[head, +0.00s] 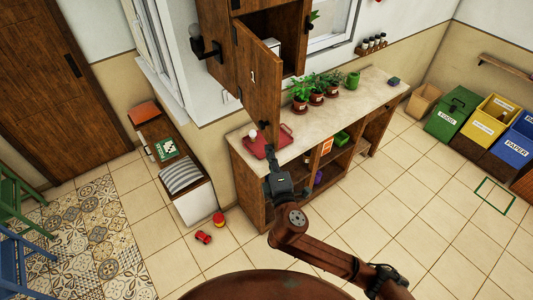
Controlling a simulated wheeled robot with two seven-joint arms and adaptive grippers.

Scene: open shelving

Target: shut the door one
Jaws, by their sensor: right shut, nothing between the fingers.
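The door marked with a 1 (260,95) is a brown wooden panel on the wall cabinet (217,22). It stands open, swung out from the cabinet over the counter, and part of the dark inside shows behind it with a white item (273,47). My right gripper (266,153) is shut and empty, just below the door's lower edge and in front of the counter. I cannot tell whether it touches the door.
The counter (345,98) holds a red tray (279,133), several potted plants (317,92) and a green mug (353,79). Open shelves lie below it. A bench (194,203) stands left. Colored bins (490,118) stand right. The tiled floor on the right is mostly clear.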

